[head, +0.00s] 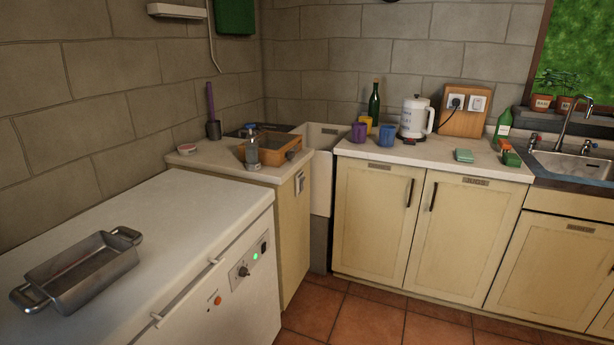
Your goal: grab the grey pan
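The grey pan (88,276) is a rectangular metal pan with a raised loop handle at each end. It rests upright on the white top of a chest freezer (140,222) at the lower left of the head view. The pan looks empty. One handle points to the lower left, the other to the upper right. My gripper does not show in this view.
The right counter (440,152) carries a white kettle (414,118), cups and bottles. The freezer top around the pan is clear. Tiled floor (365,318) is open in front.

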